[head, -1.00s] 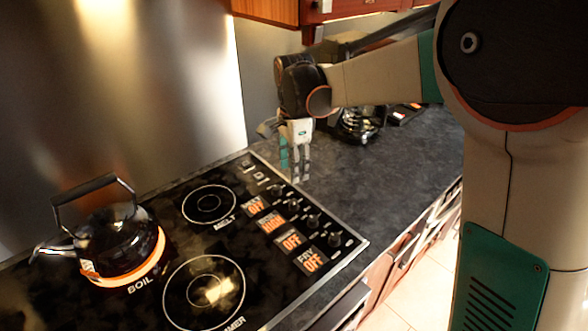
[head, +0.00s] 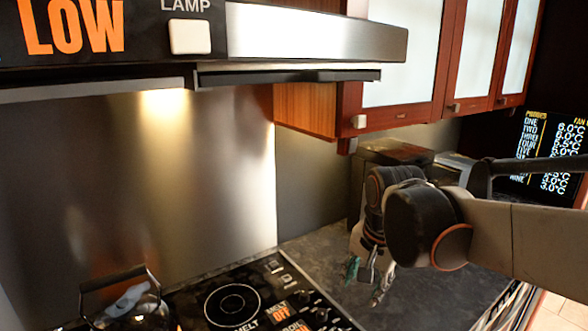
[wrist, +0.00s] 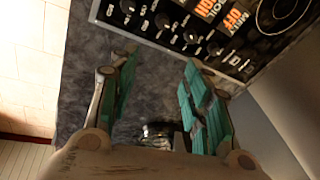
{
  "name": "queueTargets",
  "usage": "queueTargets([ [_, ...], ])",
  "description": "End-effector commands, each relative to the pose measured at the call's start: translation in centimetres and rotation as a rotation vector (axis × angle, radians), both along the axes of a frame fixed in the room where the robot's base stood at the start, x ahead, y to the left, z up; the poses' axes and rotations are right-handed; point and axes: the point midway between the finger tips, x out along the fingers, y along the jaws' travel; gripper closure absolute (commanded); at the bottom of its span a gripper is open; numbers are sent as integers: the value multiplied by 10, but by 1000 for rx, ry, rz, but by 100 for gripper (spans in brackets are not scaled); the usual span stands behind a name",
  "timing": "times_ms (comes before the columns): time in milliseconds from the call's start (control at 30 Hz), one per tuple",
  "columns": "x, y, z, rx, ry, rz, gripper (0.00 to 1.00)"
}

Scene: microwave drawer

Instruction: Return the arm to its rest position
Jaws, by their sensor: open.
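My gripper (head: 370,272) hangs from my arm over the dark countertop (head: 335,258), to the right of the cooktop in the head view. Its fingers point down. In the wrist view my gripper (wrist: 155,90) has its two teal-padded fingers spread wide apart, with bare counter between them and nothing held. My arm reaches in from the right side of the head view, bent at the wrist.
Red-framed cabinets (head: 400,60) and a steel hood (head: 310,35) hang above. A dark appliance (head: 395,155) stands behind my arm.

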Motion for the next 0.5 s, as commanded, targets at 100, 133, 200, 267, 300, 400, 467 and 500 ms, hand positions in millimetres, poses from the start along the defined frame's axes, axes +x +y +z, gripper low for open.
queueTargets([
  [100,-27,-12,5,-30,-57,99,56],
  [133,-33,-15,5,-39,-72,125,56],
  [200,-47,-21,6,-62,-105,186,56],
  [267,-59,-26,5,-83,-134,237,56],
  [300,-67,-29,5,-99,-154,271,56],
  [400,-86,-36,2,-143,-200,354,56],
  [467,-97,-40,-1,-172,-228,404,56],
  [500,-105,-43,-3,-190,-244,437,56],
])
